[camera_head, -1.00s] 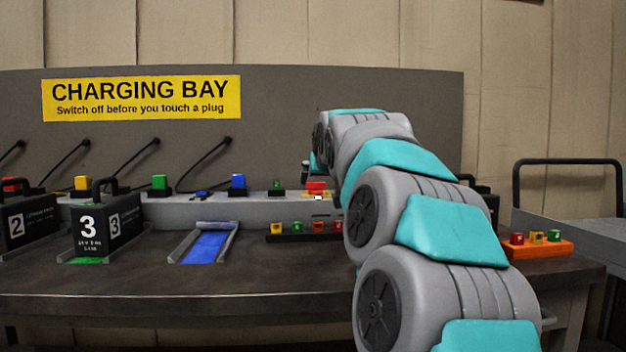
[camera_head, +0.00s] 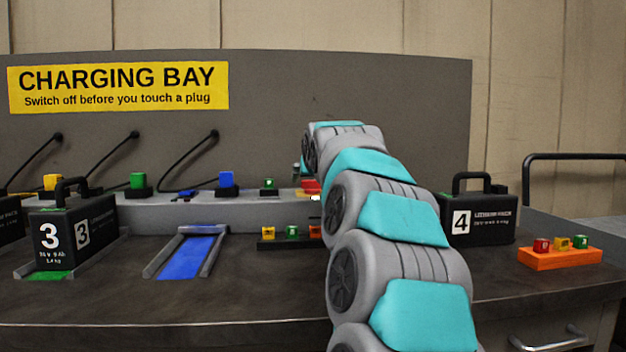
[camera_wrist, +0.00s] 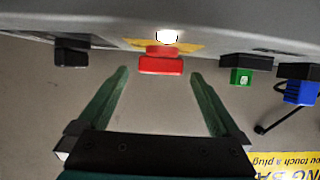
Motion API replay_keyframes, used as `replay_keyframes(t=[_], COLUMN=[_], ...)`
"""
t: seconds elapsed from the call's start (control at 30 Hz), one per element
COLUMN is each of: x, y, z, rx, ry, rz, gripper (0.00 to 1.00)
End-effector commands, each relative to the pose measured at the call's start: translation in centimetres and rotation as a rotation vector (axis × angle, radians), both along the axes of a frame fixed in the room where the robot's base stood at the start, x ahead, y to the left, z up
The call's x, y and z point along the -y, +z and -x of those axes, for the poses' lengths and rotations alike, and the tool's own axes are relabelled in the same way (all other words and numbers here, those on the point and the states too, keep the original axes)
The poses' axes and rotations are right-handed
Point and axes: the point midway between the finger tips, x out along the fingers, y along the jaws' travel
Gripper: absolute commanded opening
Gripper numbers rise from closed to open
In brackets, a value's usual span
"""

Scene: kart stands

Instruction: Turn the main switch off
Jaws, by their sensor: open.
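The red main switch (camera_head: 311,187) sits on a yellow plate (camera_wrist: 130,43) on the grey rail at the back of the bench, partly hidden by my arm in the head view. In the wrist view the red switch (camera_wrist: 160,66) lies centred just beyond and between the fingertips, with a lit white lamp (camera_wrist: 168,36) beside it. My gripper (camera_wrist: 159,74) is open and empty, with a green finger on each side. I see no contact with the switch. In the head view my arm hides most of the gripper.
Battery 3 (camera_head: 75,230) stands at left and battery 4 (camera_head: 483,212) right of my arm. An empty blue-floored dock (camera_head: 190,257) lies between. Coloured plugs, including a blue one (camera_wrist: 300,92), stand along the rail. An orange block holder (camera_head: 559,259) is at right.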

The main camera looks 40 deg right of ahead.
Motion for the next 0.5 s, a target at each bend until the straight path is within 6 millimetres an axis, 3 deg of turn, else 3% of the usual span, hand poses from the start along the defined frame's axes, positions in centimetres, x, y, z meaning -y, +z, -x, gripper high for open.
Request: replay_keyframes(t=[0.13, 0.4, 0.5], x=[0.59, 0.69, 0.70], y=[-0.62, -0.68, -0.68], z=[-1.09, -1.21, -1.21], rx=[-0.002, -0.001, -0.001], ry=[0.000, 0.001, 0.000], rz=[0.000, 0.000, 0.000], gripper=[1.00, 1.00, 0.90])
